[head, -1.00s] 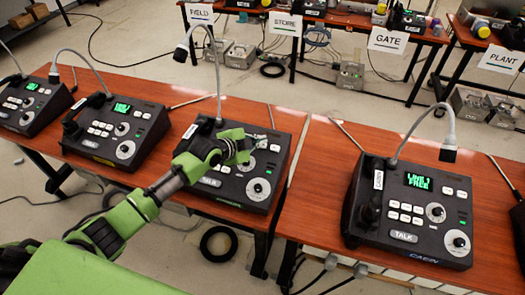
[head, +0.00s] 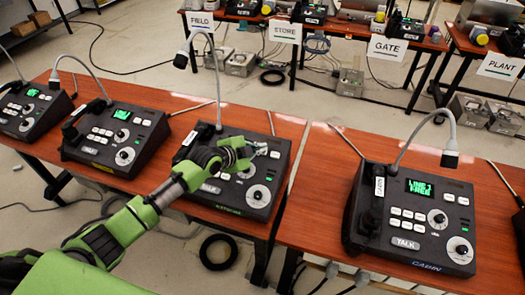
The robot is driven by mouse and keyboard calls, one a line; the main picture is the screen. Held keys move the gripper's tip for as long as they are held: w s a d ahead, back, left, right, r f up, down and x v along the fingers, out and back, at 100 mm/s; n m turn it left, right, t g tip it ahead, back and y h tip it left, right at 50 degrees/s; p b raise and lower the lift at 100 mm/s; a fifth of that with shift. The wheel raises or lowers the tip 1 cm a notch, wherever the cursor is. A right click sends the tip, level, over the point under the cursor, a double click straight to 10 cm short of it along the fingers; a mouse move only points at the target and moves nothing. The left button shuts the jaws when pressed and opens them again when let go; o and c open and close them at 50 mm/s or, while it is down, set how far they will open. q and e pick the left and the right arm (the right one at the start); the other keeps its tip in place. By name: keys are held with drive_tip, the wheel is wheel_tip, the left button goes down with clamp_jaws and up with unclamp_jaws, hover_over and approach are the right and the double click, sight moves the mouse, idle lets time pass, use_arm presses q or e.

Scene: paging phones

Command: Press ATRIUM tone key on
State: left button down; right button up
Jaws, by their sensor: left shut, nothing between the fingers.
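A dark paging phone (head: 232,200) stands on the near wooden table under my left arm. Green lettering on its front edge is too small to read surely, but may say ATRIUM. My left gripper (head: 262,151) is shut and empty over the upper right part of this phone. The gripper and wrist cover its screen and many of its keys, so I cannot tell whether the fingertips touch a key. Two round dials (head: 258,196) show on its right side. The tone key cannot be made out. My right gripper is not in view.
The CABIN phone (head: 418,218), its screen reading LINE 1 FREE, stands right on a separate table. Two similar phones (head: 118,138) stand left. Gooseneck microphones (head: 184,58) rise from the phones. Tables with FIELD, STORE, GATE and PLANT signs (head: 387,47) stand behind.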

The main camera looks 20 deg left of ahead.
sight(258, 161)
use_arm(q)
drive_tip(key=shift+f, duration=0.1)
idle(0.4)
drive_tip(key=shift+w+f+b, duration=0.1)
drive_tip(key=shift+f+b, duration=0.25)
drive_tip(key=shift+b, duration=0.2)
idle(0.4)
drive_tip(key=shift+r+p, duration=0.45)
drive_tip(key=shift+p, duration=0.05)
wheel_tip(258, 161, up, 6)
drive_tip(key=s+p, duration=0.1)
drive_tip(key=p, duration=0.5)
drive_tip(key=shift+s, duration=0.4)
